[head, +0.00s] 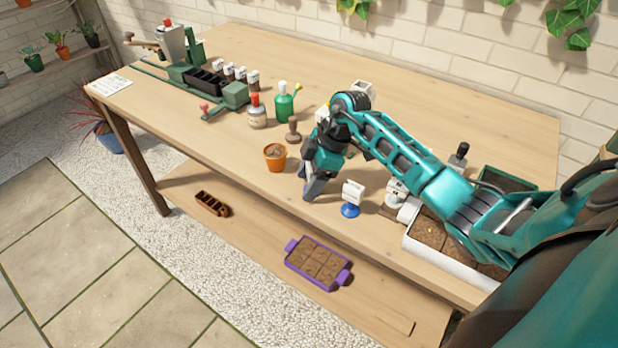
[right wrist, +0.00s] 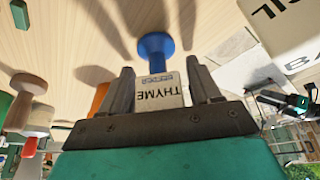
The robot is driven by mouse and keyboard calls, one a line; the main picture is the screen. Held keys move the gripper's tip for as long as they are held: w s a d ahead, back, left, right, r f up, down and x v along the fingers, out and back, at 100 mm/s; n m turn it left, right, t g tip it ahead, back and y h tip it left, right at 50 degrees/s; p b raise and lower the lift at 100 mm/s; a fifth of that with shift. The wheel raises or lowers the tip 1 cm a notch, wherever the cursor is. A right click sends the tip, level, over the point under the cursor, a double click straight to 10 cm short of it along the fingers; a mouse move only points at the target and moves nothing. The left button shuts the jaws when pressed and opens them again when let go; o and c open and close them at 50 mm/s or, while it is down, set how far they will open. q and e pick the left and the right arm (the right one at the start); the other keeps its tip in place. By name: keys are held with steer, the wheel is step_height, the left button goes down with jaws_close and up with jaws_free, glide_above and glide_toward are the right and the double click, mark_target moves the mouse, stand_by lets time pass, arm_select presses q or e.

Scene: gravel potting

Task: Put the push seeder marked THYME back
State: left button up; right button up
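The THYME push seeder (right wrist: 160,94) shows upside down in the right wrist view, with a white lettered block and a round blue base (right wrist: 156,45). Its block appears between the two grey fingers of my right gripper (right wrist: 158,66), with narrow gaps beside it, so the gripper looks open. In the head view my right gripper (head: 312,190) is low over the table's front edge. A white block with a blue base (head: 350,210) stands just right of it; its lettering is too small to read, so I cannot tell whether it is the THYME seeder.
A terracotta pot (head: 275,158), a wooden stamp (head: 293,131), a red-capped bottle (head: 257,113) and a green bottle (head: 284,105) stand left of the gripper. A green rack (head: 235,95) is farther left. A white soil trough (head: 450,262) lies right. The back middle is clear.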

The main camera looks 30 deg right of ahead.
steer(key=shift+o, duration=0.7)
steer(key=shift+r, duration=0.1)
steer(key=p+v, duration=0.1)
steer(key=v, duration=1.1)
steer(key=s+a+n+t+y, duration=0.25)
steer(key=a+t+y, duration=0.75)
steer(key=a, duration=0.9)
steer(key=s+d+f+m+h, duration=0.1)
steer(key=s+f+m+h, duration=0.5)
steer(key=f, duration=0.3)
steer(key=s+d+f+m+g+h, duration=0.1)
steer(key=s+f+m+h, duration=0.5)
steer(key=f, duration=0.3)
steer(key=shift+s+d+f+m, duration=0.35)
steer(key=shift+s+m, duration=0.3)
steer(key=shift+s, duration=0.2)
